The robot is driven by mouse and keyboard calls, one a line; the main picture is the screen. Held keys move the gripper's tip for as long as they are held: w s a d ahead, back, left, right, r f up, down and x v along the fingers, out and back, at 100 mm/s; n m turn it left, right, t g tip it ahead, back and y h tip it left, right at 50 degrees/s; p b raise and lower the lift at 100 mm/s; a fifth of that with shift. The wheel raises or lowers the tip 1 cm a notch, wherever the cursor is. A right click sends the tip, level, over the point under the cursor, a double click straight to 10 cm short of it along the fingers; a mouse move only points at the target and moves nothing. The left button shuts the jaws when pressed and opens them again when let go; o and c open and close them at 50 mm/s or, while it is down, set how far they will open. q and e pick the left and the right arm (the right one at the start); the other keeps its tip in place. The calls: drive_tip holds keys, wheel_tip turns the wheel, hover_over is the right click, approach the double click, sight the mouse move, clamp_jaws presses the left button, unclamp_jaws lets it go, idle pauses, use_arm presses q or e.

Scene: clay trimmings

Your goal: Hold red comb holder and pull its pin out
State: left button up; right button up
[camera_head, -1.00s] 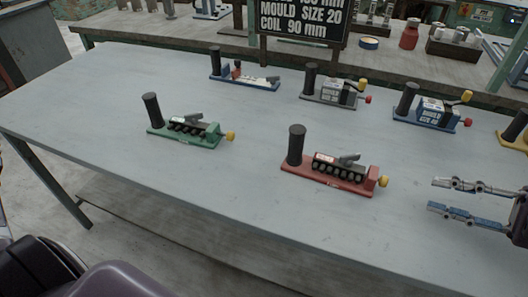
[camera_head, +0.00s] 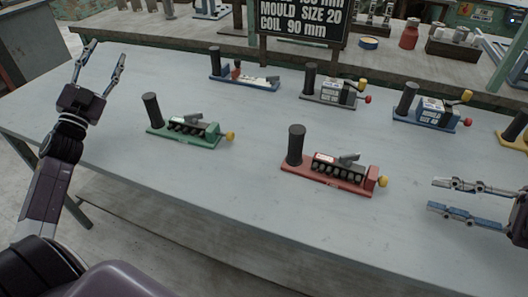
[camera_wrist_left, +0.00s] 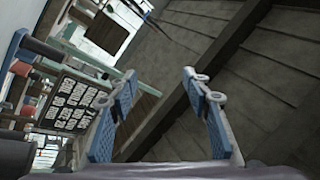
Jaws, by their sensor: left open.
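The red comb holder (camera_head: 328,178) lies on the grey table, with a black upright handle (camera_head: 296,146) at its left end and a row of dark teeth in its middle. Its yellow-knobbed pin (camera_head: 383,182) sticks out of the red block at its right end. My left gripper (camera_head: 104,52) is open and empty, raised over the table's left part, far from the red holder. The left wrist view shows its two fingers (camera_wrist_left: 160,95) apart with nothing between them. My right gripper (camera_head: 431,193) is open and empty, to the right of the yellow knob and apart from it.
A green holder (camera_head: 190,135) stands between my left gripper and the red one. Blue (camera_head: 245,82), grey (camera_head: 328,97) and another blue (camera_head: 425,115) device stand along the back, with a yellow one (camera_head: 515,138) at the right edge. A black sign (camera_head: 303,20) stands behind. The table's front is clear.

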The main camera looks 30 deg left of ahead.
use_arm(q)
drive_tip(key=w+d+f+m+h, duration=0.1)
drive_tip(key=d+m+h, duration=0.3)
drive_tip(key=d+m, duration=0.2)
drive_tip(key=w+d+f+m+g+h, duration=0.1)
drive_tip(key=d+f+m+h, duration=0.1)
drive_tip(key=d+m+h, duration=0.2)
drive_tip(key=w+d+f+m+h, duration=0.1)
drive_tip(key=d+m+h, duration=0.3)
drive_tip(key=d+m, duration=0.6)
drive_tip(key=shift+d+f, duration=0.2)
drive_tip(key=shift+d, duration=2.25)
drive_tip(key=s+d+f+m+g+h, duration=0.2)
drive_tip(key=d+f+m+g+h, duration=0.2)
drive_tip(key=d+m, duration=0.75)
drive_tip(key=m+g+h, duration=0.1)
drive_tip(key=m+g, duration=0.1)
drive_tip(key=m, duration=0.4)
approach(296, 142)
drive_tip(key=w, duration=0.1)
drive_tip(key=w+f, duration=0.1)
drive_tip(key=w, duration=0.1)
drive_tip(key=shift+w+d+f, duration=0.15)
drive_tip(key=shift+w+d, duration=0.15)
drive_tip(key=shift+w, duration=0.05)
drive_tip(key=shift+x, duration=3.8)
drive_tip(key=shift+d+f, duration=0.1)
clamp_jaws()
